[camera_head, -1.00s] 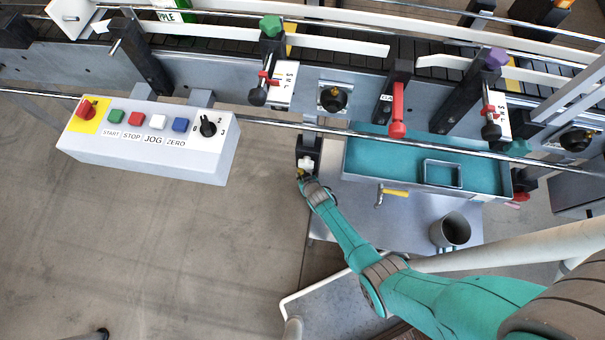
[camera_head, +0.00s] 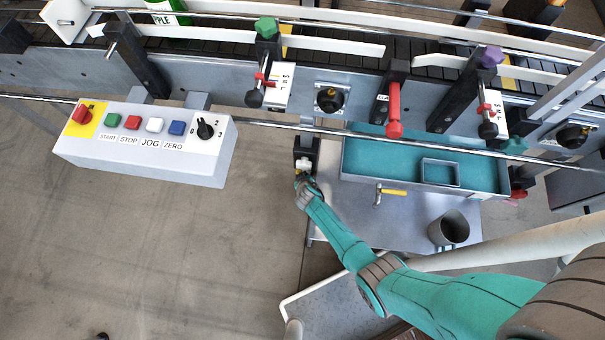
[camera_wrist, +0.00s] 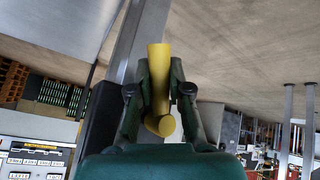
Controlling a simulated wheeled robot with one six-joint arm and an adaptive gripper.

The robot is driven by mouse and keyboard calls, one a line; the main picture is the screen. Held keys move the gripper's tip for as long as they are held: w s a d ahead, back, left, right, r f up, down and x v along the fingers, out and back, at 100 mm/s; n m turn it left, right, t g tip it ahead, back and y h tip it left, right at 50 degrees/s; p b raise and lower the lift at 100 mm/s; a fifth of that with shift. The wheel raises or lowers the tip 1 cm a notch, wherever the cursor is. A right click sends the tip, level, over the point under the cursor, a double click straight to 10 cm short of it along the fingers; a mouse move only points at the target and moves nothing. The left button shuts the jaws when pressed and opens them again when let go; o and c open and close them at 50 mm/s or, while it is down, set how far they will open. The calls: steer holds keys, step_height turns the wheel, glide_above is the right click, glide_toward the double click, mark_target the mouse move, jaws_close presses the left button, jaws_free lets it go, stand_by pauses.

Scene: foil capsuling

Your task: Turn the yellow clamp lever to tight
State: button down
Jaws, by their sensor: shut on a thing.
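The yellow clamp lever (camera_wrist: 158,85) is a short round yellow bar with a rounded end, in the middle of the wrist view. My gripper (camera_wrist: 160,75) has its two dark fingers closed on it, one on each side. In the head view my gripper (camera_head: 303,180) is at the foot of a black clamp block (camera_head: 304,152) with a white piece, below the conveyor rail. There the lever is mostly hidden by my gripper. I cannot read any tight or loose mark.
A teal tray (camera_head: 500,179) lies right of the clamp, with a yellow-handled tap (camera_head: 394,191) under its edge. A grey cup (camera_head: 449,229) stands on the metal shelf. A button box (camera_head: 140,165) hangs to the left. The floor between is clear.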

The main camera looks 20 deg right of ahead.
steer(key=c, duration=1.1)
jaws_free()
steer(key=shift+w+a+f+m+t+y, duration=0.15)
steer(key=shift+a+m+t+y, duration=0.1)
steer(key=shift+t+y, duration=0.2)
steer(key=shift+w+a+f+m+t+y, duration=0.15)
steer(key=shift+m+t+y, duration=0.15)
steer(key=shift+y, duration=0.25)
